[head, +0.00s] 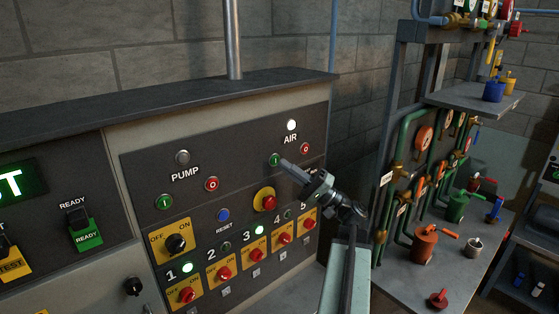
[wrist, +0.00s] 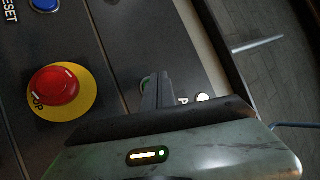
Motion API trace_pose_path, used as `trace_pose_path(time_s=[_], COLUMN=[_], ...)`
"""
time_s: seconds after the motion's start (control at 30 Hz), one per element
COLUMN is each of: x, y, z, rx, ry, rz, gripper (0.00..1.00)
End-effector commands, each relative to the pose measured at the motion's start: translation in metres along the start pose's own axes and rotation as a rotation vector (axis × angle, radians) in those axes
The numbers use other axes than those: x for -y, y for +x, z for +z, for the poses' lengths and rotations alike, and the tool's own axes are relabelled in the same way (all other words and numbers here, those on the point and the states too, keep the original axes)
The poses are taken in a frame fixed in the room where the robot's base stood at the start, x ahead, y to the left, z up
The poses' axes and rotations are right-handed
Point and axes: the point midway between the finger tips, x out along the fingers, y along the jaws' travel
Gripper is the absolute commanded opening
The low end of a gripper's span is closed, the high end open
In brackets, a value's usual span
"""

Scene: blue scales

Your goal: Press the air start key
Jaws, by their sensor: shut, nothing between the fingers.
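The air start key is a round green button (head: 274,160) marked I, under the AIR label on the dark sloped panel (head: 240,150). A red O button (head: 305,148) sits to its right. The round AIR lamp (head: 292,125) above is lit white. My gripper (head: 285,164) is shut and empty, its fingertips right at the green key's right edge. In the wrist view my fingers (wrist: 157,90) cover most of the green key (wrist: 145,84); only a green sliver shows. I cannot tell whether the tips touch it or whether it is pressed in.
A red emergency stop on a yellow disc (head: 265,199) sits just below my fingers. The PUMP lamp (head: 183,158) is grey, with green (head: 164,202) and red (head: 211,184) buttons below. A blue RESET button (head: 223,215) and numbered yellow switches lie lower. A valve bench (head: 480,246) stands right.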

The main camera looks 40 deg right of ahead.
Motion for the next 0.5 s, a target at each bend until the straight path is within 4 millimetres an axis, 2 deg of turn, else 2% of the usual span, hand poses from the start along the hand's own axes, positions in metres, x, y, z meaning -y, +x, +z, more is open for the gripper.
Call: trace_pose_path(time_s=[0.27, 0.5], x=[0.001, 0.010], y=[-0.001, -0.013], z=[0.000, 0.010], rx=[0.000, 0.000], ry=[0.000, 0.000], rz=[0.000, 0.000], gripper=[0.00, 0.00])
